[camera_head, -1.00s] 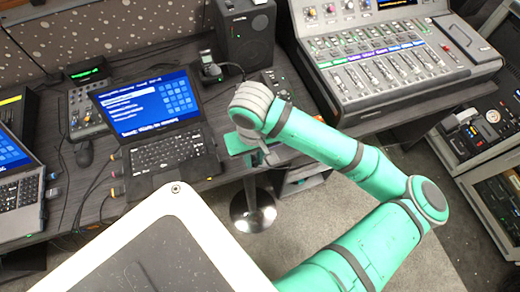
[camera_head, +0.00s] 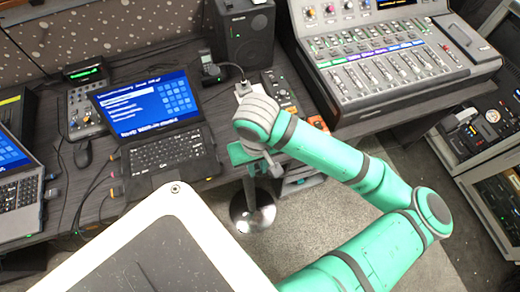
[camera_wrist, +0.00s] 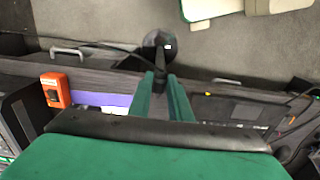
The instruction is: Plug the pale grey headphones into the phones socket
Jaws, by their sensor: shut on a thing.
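My gripper (camera_wrist: 161,82) has its two green fingers close together in the wrist view, shut on a small dark piece (camera_wrist: 160,66) that looks like a cable plug. A thin dark cable (camera_wrist: 110,47) runs from near the fingertips to the left. I cannot make out the pale grey headphones or the phones socket for certain. A small dark unit with knobs (camera_head: 280,88) sits on the desk behind my wrist.
An open laptop (camera_head: 165,150) stands left of my gripper, a speaker (camera_head: 245,32) behind, and a large mixing console (camera_head: 385,65) at right. An orange box (camera_wrist: 54,90) is left of the fingers in the wrist view. A round-based stand (camera_head: 253,212) stands on the floor below.

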